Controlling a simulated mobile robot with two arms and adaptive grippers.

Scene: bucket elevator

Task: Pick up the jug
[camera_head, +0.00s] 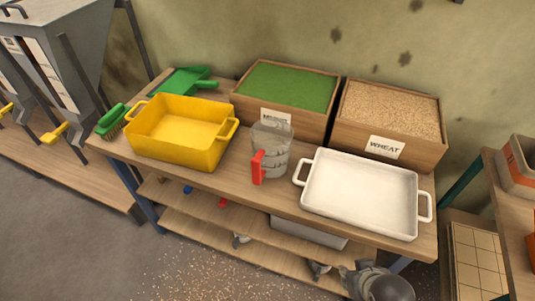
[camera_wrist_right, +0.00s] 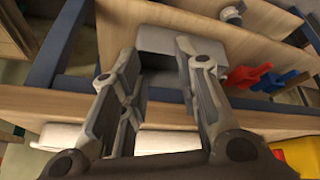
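The jug (camera_head: 276,140) is a clear measuring jug with a red handle (camera_head: 258,167). It stands upright on the wooden table between the yellow tray and the white tray, handle toward the front. My right gripper (camera_head: 332,270) is low at the bottom of the head view, in front of the table and below its top, well away from the jug. In the right wrist view its fingers (camera_wrist_right: 157,55) are spread apart with nothing held between them. The jug cannot be made out in the right wrist view. My left gripper is not in view.
The yellow tray (camera_head: 167,153) is left of the jug and the white tray (camera_head: 360,196) right. Behind stand a crate of green grain (camera_head: 281,114) and a wheat crate (camera_head: 370,149). A grey box (camera_head: 300,232) sits below the tabletop; it also shows in the right wrist view (camera_wrist_right: 160,40).

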